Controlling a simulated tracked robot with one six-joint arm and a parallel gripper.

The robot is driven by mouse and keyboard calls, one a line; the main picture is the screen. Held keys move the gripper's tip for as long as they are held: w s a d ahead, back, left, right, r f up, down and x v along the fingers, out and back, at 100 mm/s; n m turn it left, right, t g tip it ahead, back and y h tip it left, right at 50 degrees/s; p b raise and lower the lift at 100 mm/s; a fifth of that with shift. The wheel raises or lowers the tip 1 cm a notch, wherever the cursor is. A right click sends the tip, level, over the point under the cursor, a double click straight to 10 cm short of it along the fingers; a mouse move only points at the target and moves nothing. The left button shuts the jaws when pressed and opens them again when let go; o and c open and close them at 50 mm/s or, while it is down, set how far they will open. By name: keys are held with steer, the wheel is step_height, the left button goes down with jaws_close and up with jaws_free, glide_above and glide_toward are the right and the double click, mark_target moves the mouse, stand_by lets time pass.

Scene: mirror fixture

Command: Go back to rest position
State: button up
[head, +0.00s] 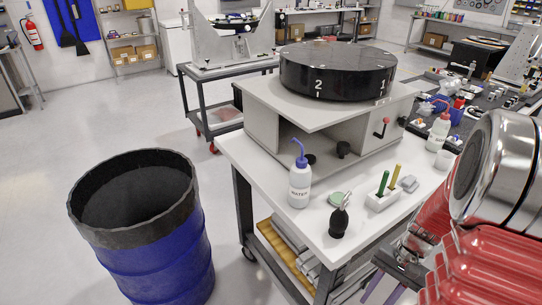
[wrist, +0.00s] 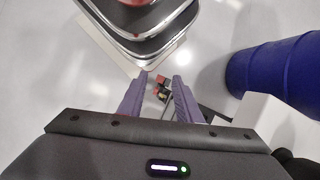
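My gripper (head: 382,290) shows at the bottom of the head view, beside the front right edge of the white-topped workbench (head: 252,165). Its purple fingers point downward, and their tips run to or past the picture's edge. My red and chrome arm fills the lower right corner. In the wrist view my gripper (wrist: 160,77) has its two purple fingers apart, with nothing held between them. A small red and black item shows beyond the gap, apparently lower down near the floor.
A blue drum (head: 160,252) with a dark rim stands left of the workbench; it also shows in the wrist view (wrist: 275,68). Floor at left is clear.

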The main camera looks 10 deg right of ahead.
steer(key=a+r+n+t+h, duration=0.2)
steer(key=a+r+n, duration=0.3)
steer(key=a+r, duration=0.4)
steer(key=a+r+n+t+h, duration=0.2)
steer(key=a+r+n+t, duration=0.2)
steer(key=a+r, duration=0.5)
step_height(320, 180, up, 6)
steer(key=shift+w+a+f+n+t, duration=0.1)
steer(key=shift+w+a+n+t, duration=0.25)
steer(key=shift+t, duration=0.35)
steer(key=shift+s+d, duration=0.1)
steer(key=shift+s, duration=0.05)
stand_by(0.6)
